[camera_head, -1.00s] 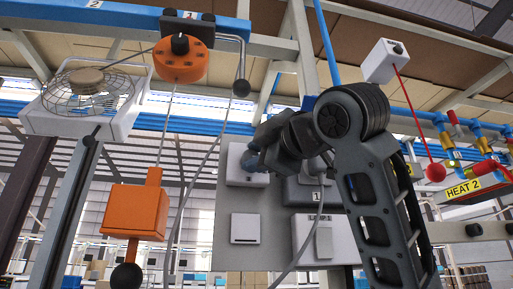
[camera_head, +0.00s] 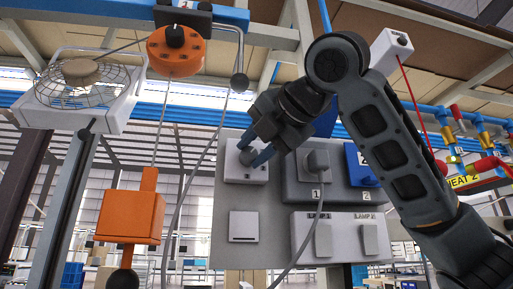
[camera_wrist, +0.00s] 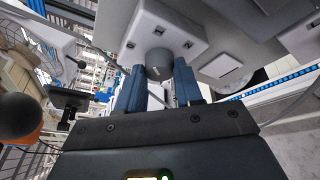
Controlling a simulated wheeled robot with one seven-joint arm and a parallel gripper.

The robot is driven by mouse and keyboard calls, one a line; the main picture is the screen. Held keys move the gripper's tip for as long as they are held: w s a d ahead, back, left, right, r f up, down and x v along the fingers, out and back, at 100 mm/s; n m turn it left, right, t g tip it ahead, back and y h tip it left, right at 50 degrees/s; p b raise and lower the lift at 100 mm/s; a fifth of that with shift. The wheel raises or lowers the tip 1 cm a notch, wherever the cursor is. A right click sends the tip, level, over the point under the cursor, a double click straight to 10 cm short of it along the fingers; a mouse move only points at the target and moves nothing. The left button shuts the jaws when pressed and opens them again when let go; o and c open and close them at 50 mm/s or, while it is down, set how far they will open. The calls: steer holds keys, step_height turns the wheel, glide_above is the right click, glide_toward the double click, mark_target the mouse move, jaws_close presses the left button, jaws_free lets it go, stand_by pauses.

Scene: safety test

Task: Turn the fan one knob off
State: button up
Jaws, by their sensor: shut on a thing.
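The knob (camera_head: 246,158) is grey and round, on a white box (camera_head: 234,174) at the upper left of the grey panel. I take it to be the fan one knob; no label on it is readable. My gripper (camera_head: 254,152) is at this knob, with its blue fingers shut on it. In the wrist view the knob (camera_wrist: 158,62) sits between the two fingertips, partly hidden by them. A fan (camera_head: 85,85) with a wire guard is at the upper left; I cannot tell whether it spins.
The grey panel (camera_head: 222,215) also bears a plug labelled 1 (camera_head: 317,162), a blue socket (camera_head: 360,165) and two switches (camera_head: 323,240). A cable hangs in front. An orange pulley (camera_head: 174,50) and orange block (camera_head: 130,216) hang to the left. Coloured pipes (camera_head: 480,140) are at the right.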

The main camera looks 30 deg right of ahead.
steer(key=n, duration=0.1)
steer(key=n+g+h, duration=0.1)
steer(key=n, duration=0.1)
steer(key=shift+a+r+n+g+h, duration=0.15)
steer(key=shift+a+n+g+h, duration=0.15)
steer(key=shift+n+h, duration=0.1)
steer(key=shift+n+g+h, duration=0.3)
steer(key=shift+n+h, duration=0.3)
steer(key=shift+n, duration=0.4)
steer(key=shift+w, duration=0.1)
steer(key=o, duration=1)
steer(key=shift+o, duration=0.2)
steer(key=b+v, duration=0.2)
steer(key=v, duration=0.5)
steer(key=shift+s+r, duration=0.2)
steer(key=shift+s, duration=0.15)
steer(key=shift+a, duration=0.15)
